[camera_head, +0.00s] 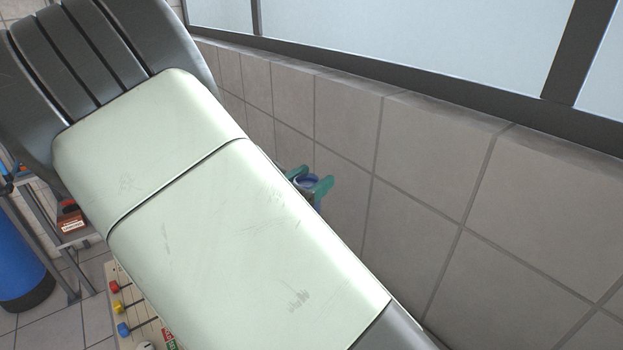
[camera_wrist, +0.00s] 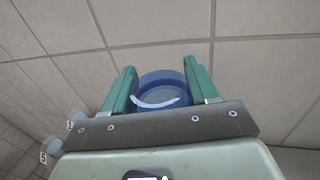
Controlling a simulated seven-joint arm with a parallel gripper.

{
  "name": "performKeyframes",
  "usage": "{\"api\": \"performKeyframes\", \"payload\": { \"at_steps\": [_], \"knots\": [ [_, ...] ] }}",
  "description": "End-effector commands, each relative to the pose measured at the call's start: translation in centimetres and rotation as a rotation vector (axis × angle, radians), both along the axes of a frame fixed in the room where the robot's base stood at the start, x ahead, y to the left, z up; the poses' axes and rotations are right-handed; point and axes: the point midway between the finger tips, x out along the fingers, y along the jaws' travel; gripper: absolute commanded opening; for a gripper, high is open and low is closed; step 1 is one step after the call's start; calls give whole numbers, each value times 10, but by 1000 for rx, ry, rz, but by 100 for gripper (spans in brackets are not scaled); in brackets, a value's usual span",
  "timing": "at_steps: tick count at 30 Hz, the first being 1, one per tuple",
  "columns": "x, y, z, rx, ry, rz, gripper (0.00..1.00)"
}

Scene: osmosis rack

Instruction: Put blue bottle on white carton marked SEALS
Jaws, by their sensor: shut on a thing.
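The blue bottle (camera_wrist: 160,88) is between the two green fingers of my gripper (camera_wrist: 158,82) in the wrist view, which shows its round blue top with a pale curved band. My gripper is shut on it. In the head view the gripper (camera_head: 312,183) shows past the edge of my arm, with the blue rim of the bottle (camera_head: 307,181) between the fingers, in front of the tiled wall. The bottle's lower part is mostly hidden by my arm. I cannot make out the white carton marked SEALS in either view.
A tiled wall (camera_head: 420,150) with window panes above stands behind the gripper. At the left are a blue tank (camera_head: 20,262), a grey stand with a reddish box (camera_head: 70,214), and a pale panel with coloured knobs (camera_head: 122,290). My arm covers much of the head view.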

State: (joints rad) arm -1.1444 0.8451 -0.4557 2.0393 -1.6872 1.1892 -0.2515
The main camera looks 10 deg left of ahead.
Motion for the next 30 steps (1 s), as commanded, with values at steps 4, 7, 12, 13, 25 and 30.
{"api": "performKeyframes", "payload": {
  "at_steps": [4, 7, 12, 13, 25, 30],
  "knots": [
    [0, 0, 1, 2, -1, 0, 13],
    [0, 0, -1, 1, 0, 0, 13],
    [0, 0, -1, 1, 0, 0, 79],
    [0, 0, -1, 1, 0, 0, 84],
    [-6, 4, 1, 2, -1, 2, 84],
    [-33, 20, 1, 1, 0, 5, 84]
  ]
}}
